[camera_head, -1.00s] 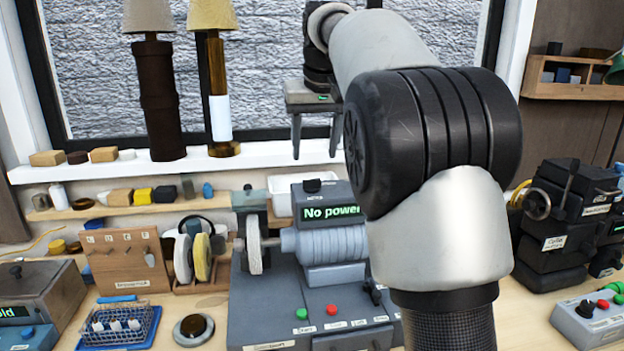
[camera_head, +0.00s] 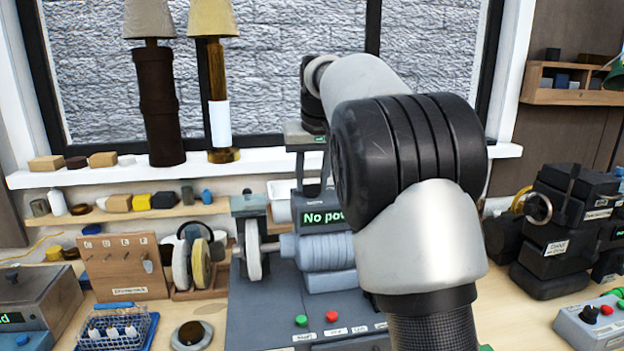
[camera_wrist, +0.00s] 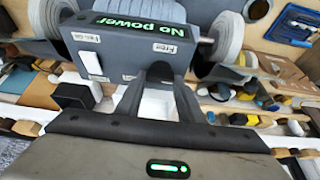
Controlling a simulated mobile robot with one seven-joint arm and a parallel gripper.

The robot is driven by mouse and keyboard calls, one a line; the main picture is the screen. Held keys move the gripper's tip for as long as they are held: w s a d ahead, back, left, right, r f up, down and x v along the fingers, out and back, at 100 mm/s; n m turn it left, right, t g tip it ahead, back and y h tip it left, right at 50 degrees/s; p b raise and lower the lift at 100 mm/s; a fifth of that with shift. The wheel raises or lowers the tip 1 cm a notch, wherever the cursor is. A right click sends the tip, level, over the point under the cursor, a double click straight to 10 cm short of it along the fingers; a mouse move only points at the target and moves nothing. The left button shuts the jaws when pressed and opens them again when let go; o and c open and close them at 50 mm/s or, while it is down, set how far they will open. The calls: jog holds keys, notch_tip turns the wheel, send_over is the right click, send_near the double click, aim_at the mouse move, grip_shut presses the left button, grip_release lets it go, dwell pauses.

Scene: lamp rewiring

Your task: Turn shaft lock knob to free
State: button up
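The grey lathe-like machine (camera_head: 300,322) stands on the bench, with a "No power" display on its upright housing (camera_head: 346,214). My gripper (camera_head: 311,186) points down at the top of this housing. In the wrist view my gripper (camera_wrist: 163,76) has its two dark fingers converging at the housing edge, on either side of a dark shape that looks like the lock knob (camera_wrist: 160,70). Whether the fingers touch or squeeze it is unclear. A "Free" label (camera_wrist: 165,48) is beside the fingertips, and another small label (camera_wrist: 86,37) is farther left. The knob's pointing direction is hidden.
Two lamps stand on the sill, the nearer one being the amber lamp (camera_head: 218,95). A wooden shelf (camera_head: 150,212) with small parts runs behind the machine. Black equipment (camera_head: 560,235) stands at right.

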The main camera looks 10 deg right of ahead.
jog(key=c, duration=0.3)
jog(key=shift+r+n+p, duration=0.1)
jog(key=shift+n+p, duration=0.2)
jog(key=n+p, duration=0.1)
jog(key=n+y+p, duration=0.1)
jog(key=n+p, duration=0.1)
jog(key=shift+d+r+y, duration=0.15)
jog(key=shift+d+y, duration=0.05)
jog(key=shift+y, duration=0.1)
jog(key=n+y+p, duration=0.1)
jog(key=n+p, duration=0.2)
jog(key=n, duration=0.1)
jog(key=shift+w+d+g, duration=0.1)
jog(key=shift+g, duration=0.3)
jog(key=n+g+y+p, duration=0.1)
jog(key=n+p, duration=0.2)
jog(key=shift+w+n, duration=0.15)
jog(key=shift+n, duration=0.25)
jog(key=n+g, duration=0.1)
jog(key=n, duration=0.2)
jog(key=shift+w+f+y, duration=0.1)
jog(key=shift+f+y, duration=0.1)
jog(key=shift+y, duration=0.2)
jog(key=shift+w+n+g, duration=0.1)
jog(key=shift+n+g, duration=0.7)
jog(key=shift+n, duration=0.9)
